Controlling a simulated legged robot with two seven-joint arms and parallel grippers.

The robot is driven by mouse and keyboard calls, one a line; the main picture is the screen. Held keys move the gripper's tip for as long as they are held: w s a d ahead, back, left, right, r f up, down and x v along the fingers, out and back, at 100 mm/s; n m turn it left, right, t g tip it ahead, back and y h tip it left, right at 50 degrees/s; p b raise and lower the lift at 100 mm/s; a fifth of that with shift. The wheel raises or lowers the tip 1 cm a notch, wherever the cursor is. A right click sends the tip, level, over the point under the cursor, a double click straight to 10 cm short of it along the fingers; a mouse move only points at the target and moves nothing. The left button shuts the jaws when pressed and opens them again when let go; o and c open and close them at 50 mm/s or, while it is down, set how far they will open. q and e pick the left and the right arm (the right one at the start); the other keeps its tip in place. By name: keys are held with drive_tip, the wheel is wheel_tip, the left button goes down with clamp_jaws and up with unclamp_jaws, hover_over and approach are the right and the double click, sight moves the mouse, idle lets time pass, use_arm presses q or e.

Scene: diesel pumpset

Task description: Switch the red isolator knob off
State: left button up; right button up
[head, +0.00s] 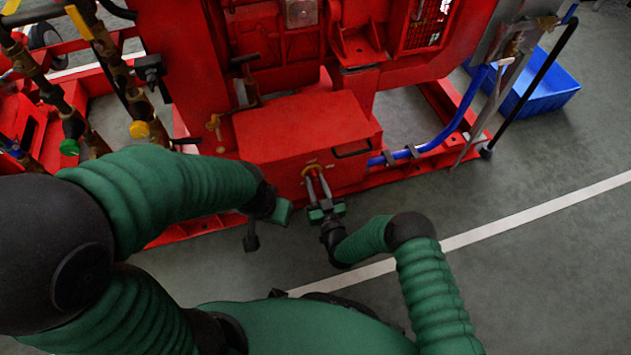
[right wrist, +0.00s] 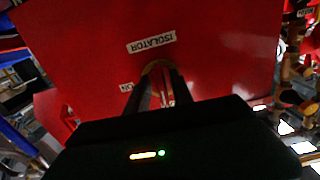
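The red isolator knob (right wrist: 165,90), with a yellow ring around its base, is on the face of a red box. In the head view the yellow ring (head: 312,169) shows at the fingertips of my right gripper (head: 317,180). The right gripper's two fingers also show in the right wrist view (right wrist: 160,88), one on each side of the knob. I cannot tell whether they press on it. An "ISOLATOR" label (right wrist: 151,42) and an "ON" label (right wrist: 126,86) are beside the knob. My left gripper (head: 266,222) is left of the right one, away from the knob; its fingers are unclear.
The red box (head: 300,125) belongs to the red pumpset. Pipes with yellow and green valve handles (head: 110,70) stand at the left. A blue hose (head: 440,137) runs along the base frame at the right, with a blue bin (head: 535,85) behind.

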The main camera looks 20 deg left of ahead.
drive_tip(key=shift+r, duration=0.2)
drive_tip(key=p+v, duration=0.7)
drive_tip(key=v, duration=0.9)
drive_tip(key=shift+s+d+f, duration=0.15)
drive_tip(key=shift+s, duration=0.1)
